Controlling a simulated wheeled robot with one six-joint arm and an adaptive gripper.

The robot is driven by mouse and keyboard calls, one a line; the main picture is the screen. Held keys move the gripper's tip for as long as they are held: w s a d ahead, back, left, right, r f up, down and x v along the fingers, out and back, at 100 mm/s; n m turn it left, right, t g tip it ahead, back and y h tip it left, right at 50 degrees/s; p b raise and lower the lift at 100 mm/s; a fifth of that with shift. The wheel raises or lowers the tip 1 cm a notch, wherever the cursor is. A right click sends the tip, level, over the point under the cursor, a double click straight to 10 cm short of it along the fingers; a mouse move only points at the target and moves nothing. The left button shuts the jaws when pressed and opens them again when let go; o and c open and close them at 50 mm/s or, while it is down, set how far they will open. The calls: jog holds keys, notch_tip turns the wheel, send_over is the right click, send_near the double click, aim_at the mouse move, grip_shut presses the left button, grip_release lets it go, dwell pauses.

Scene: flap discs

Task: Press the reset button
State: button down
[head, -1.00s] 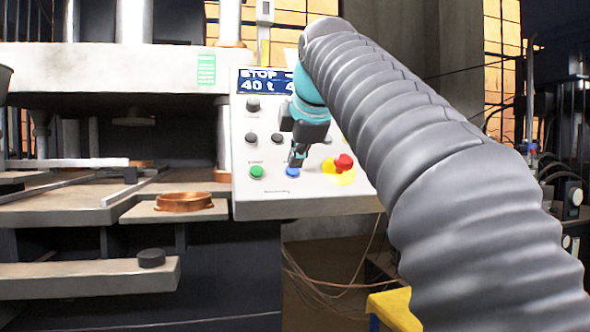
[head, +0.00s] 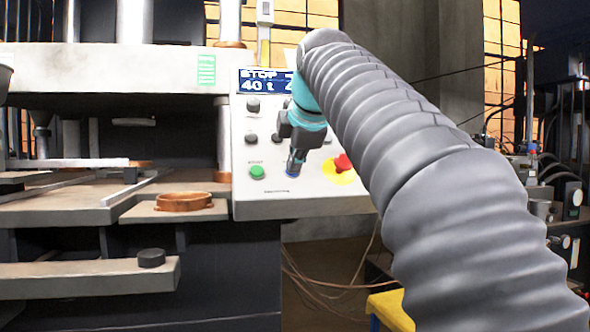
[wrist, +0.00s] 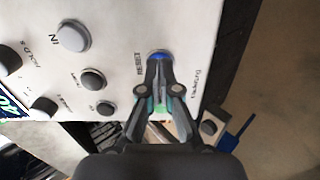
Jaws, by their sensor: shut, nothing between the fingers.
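The blue reset button (wrist: 159,54) has the label RESET beside it in the wrist view, on a pale control panel (wrist: 120,25). In the head view only a sliver of the blue button (head: 291,176) shows below the fingertips. My gripper (head: 293,168) is shut and empty, its fingers pointing at the panel. In the wrist view my gripper's fingertips (wrist: 158,64) are together at the button and cover part of it. I cannot tell whether they touch it or whether it is pushed in.
A green start button (head: 257,172) is left of the blue one, and a red emergency stop (head: 343,162) on a yellow plate is to its right. A copper-coloured ring (head: 184,202) lies on the press at left.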

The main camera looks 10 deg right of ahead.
jog(key=shift+w+f, duration=0.15)
jog(key=shift+w, duration=0.05)
dwell(0.7)
jog(key=v, duration=0.8)
jog(key=shift+p, duration=0.3)
dwell(0.3)
jog(key=s+f+m+g, duration=0.1)
jog(key=s+f+m, duration=0.5)
jog(key=f, duration=0.9)
jog(key=s+f+m+g, duration=0.2)
jog(key=s+f+m, duration=0.4)
jog(key=f, duration=0.9)
jog(key=s+f+m+g, duration=0.1)
jog(key=s+f+m, duration=0.5)
jog(key=f, duration=1)
jog(key=s, duration=0.3)
jog(key=shift+d, duration=0.15)
